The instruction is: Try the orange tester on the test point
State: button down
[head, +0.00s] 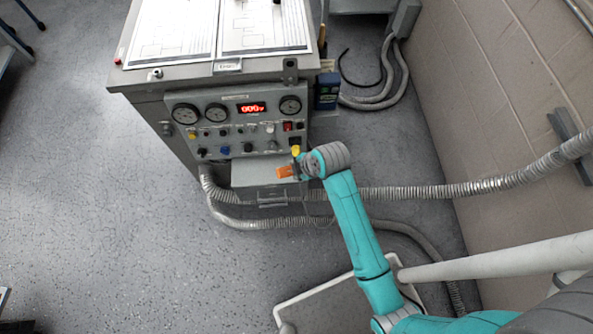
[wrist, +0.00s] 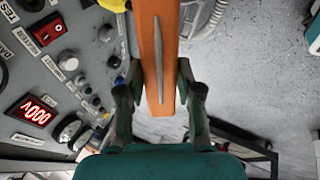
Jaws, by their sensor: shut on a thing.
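The orange tester (wrist: 152,85) is between the fingers of my gripper (wrist: 157,72) in the wrist view, with a grey metal strip along its face. It runs up out of the top of that view, so its far end is hidden. In the head view the orange tester (head: 286,172) shows at my gripper (head: 299,171), in front of the lower right of the control panel (head: 215,133). A cut-off label reading "TEST" (wrist: 6,11) shows at the wrist view's top left. I cannot tell which fitting is the test point, or whether the tester touches anything.
The panel carries gauges, knobs and a red display (head: 251,107) that seems to read 000V. A red switch (wrist: 49,29) shows near the TEST label. A yellow part (head: 296,151) is close by my gripper. Grey corrugated hoses (head: 400,193) cross the floor. Open floor lies left.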

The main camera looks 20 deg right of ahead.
jog(key=n+y, duration=0.1)
jog(key=r+n+y, duration=0.1)
jog(key=n, duration=0.1)
jog(key=shift+s+a+r, duration=0.15)
jog(key=shift+s+a, duration=0.05)
jog(key=shift+s, duration=0.2)
notch_tip(320, 180, up, 4)
jog(key=s+a+n+g+y, duration=0.1)
jog(key=s+n+g+y, duration=0.1)
jog(key=n+y, duration=0.35)
jog(key=w+d+f+n+h, duration=0.1)
jog(key=w+d, duration=0.1)
jog(key=w, duration=0.5)
jog(key=shift+f, duration=0.35)
jog(key=shift+w+d+f+h, duration=0.1)
jog(key=shift+w+h, duration=0.15)
jog(key=shift+w, duration=0.35)
dwell(1.2)
